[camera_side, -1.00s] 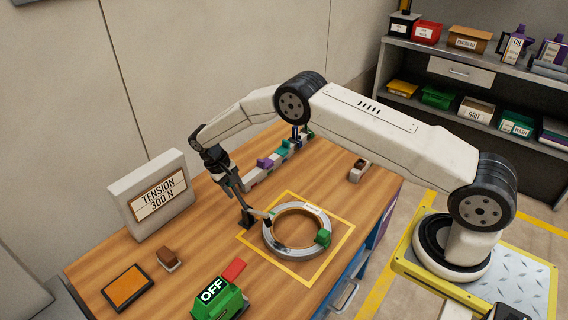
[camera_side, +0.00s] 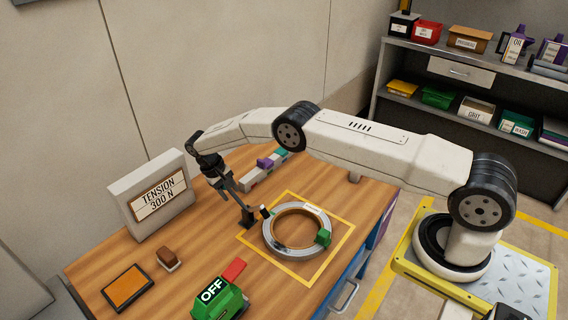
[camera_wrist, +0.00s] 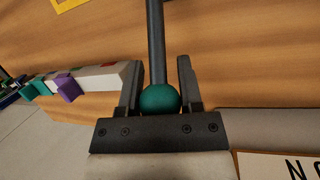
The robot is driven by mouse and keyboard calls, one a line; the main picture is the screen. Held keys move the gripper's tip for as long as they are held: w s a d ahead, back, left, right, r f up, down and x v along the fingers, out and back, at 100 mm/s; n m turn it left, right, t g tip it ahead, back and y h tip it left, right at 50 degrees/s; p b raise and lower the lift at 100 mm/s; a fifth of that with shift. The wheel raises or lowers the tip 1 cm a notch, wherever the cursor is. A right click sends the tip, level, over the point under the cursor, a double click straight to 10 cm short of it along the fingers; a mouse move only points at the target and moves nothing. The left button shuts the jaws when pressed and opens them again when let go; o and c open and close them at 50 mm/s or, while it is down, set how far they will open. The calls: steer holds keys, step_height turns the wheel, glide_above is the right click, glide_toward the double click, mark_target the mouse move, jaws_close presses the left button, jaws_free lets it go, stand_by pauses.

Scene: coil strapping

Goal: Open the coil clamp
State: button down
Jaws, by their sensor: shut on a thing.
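The coil (camera_side: 275,245), a grey metal ring with a green block (camera_side: 323,237) on its edge, lies flat inside a yellow square on the wooden bench. The dark coil clamp (camera_side: 248,217) stands at the ring's left edge, its short arm (camera_side: 265,211) tilted up near the rim. The clamp's dark lever (camera_wrist: 155,40) ends in a green ball knob (camera_wrist: 159,99). My gripper (camera_wrist: 158,75) is shut around this knob, one finger on each side; in the side view my gripper (camera_side: 228,187) is left of the clamp. Whether the clamp arm touches the coil cannot be told.
A "TENSION 300 N" sign (camera_side: 158,193) stands behind left. A green "OFF" box (camera_side: 220,300) with a red flap, a brown block (camera_side: 168,259) and an orange pad (camera_side: 128,287) lie in front. A row of coloured blocks (camera_side: 265,165) sits behind my gripper.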

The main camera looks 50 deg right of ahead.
steer(key=shift+s+a+f, duration=0.2)
steer(key=shift+s+f, duration=0.15)
stand_by(0.6)
steer(key=shift+c, duration=1.3)
jaws_free()
steer(key=shift+w+r, duration=0.1)
steer(key=shift+d+r, duration=0.1)
steer(key=shift+w+r, duration=0.1)
steer(key=shift+w, duration=0.05)
steer(key=shift+r, duration=0.15)
steer(key=v, duration=0.7)
steer(key=shift+w+r, duration=0.1)
steer(key=shift+r, duration=0.05)
